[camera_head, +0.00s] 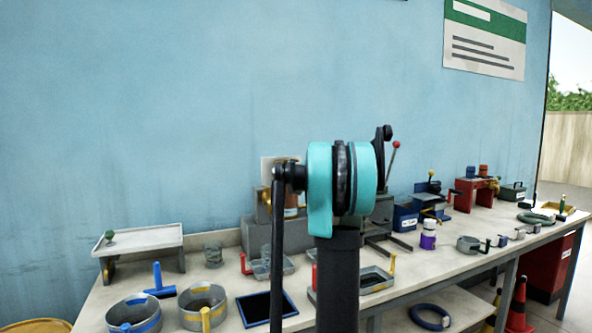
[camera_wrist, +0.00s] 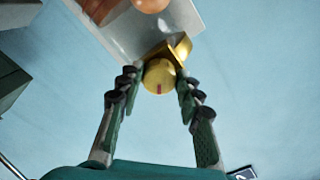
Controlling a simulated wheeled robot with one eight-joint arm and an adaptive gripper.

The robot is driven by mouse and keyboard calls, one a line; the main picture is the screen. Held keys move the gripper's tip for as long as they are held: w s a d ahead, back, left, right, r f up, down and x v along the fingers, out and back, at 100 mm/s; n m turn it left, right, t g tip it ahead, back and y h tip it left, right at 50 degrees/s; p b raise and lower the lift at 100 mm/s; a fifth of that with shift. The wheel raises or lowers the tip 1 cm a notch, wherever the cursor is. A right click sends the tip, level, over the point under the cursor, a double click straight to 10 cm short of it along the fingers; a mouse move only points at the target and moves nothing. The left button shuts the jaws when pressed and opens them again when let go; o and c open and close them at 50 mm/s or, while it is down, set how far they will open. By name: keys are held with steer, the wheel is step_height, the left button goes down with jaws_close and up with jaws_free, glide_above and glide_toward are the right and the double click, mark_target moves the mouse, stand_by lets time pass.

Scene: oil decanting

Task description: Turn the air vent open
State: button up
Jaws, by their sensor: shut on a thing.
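The air vent appears as a round brass knob (camera_wrist: 161,72) with a short red mark on its face, in the upper middle of the wrist view. A brass piece shows just behind it, beside a pale grey plate (camera_wrist: 125,38). My gripper (camera_wrist: 158,84) has one finger on each side of the knob and is shut on it. In the head view my arm hides the gripper and most of this place. Only a bit of brass (camera_head: 263,207) shows left of the arm.
A long workbench (camera_head: 222,270) runs along the blue wall. It holds a grey stand (camera_head: 140,239), two round pans (camera_head: 134,314), a dark blue-edged tray (camera_head: 266,308) and a white-and-purple bottle (camera_head: 428,236). An orange cone (camera_head: 519,305) stands on the floor at right.

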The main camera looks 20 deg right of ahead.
steer(key=m, duration=1)
steer(key=shift+r, duration=0.1)
steer(key=shift+m, duration=0.4)
steer(key=o, duration=1.2)
steer(key=shift+c, duration=0.2)
steer(key=s, duration=1.2)
steer(key=shift+d, duration=0.2)
